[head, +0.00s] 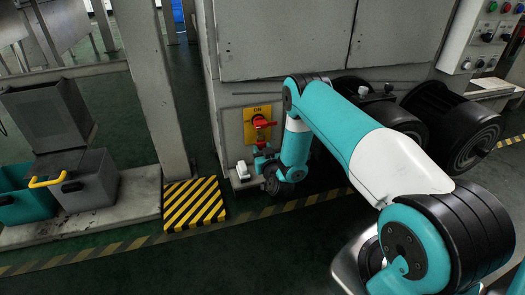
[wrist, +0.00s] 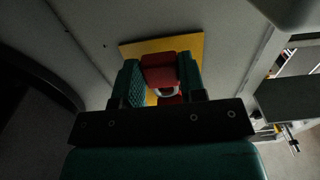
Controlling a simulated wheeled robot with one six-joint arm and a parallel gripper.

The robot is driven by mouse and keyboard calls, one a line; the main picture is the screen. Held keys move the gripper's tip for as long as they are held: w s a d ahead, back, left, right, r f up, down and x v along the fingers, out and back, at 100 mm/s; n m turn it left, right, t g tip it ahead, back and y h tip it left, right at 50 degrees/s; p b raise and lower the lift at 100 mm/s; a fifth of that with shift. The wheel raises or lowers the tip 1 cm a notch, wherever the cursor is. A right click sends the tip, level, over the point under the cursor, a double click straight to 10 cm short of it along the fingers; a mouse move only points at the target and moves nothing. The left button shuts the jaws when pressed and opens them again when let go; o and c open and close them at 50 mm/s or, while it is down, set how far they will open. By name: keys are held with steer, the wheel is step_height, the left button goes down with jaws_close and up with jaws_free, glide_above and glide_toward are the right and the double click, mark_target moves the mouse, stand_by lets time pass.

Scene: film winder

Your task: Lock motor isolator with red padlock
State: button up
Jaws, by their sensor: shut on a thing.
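The motor isolator is a yellow plate (head: 250,112) marked ON, with a red handle (head: 264,122), on the lower grey machine cabinet in the head view. The handle points sideways to the right. My gripper (head: 262,149) is just below the handle. In the wrist view my gripper (wrist: 161,78) has its teal fingers shut on the red padlock (wrist: 159,67), with the yellow plate (wrist: 213,50) behind. A pale metal curve, seemingly the shackle, and more red show below the padlock body. Whether the shackle passes through the isolator is not clear.
A small white box (head: 238,169) sits on the cabinet's base ledge, left of my gripper. A striped yellow-black block (head: 194,204) stands by the pillar (head: 158,90). Dark round motors (head: 450,125) are at right. Grey and teal bins (head: 85,182) stand at left.

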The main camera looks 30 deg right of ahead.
steer(key=o, duration=1)
steer(key=p+v, duration=1.7)
steer(key=p, duration=0.1)
steer(key=shift+s+r, duration=0.1)
steer(key=shift+s, duration=0.1)
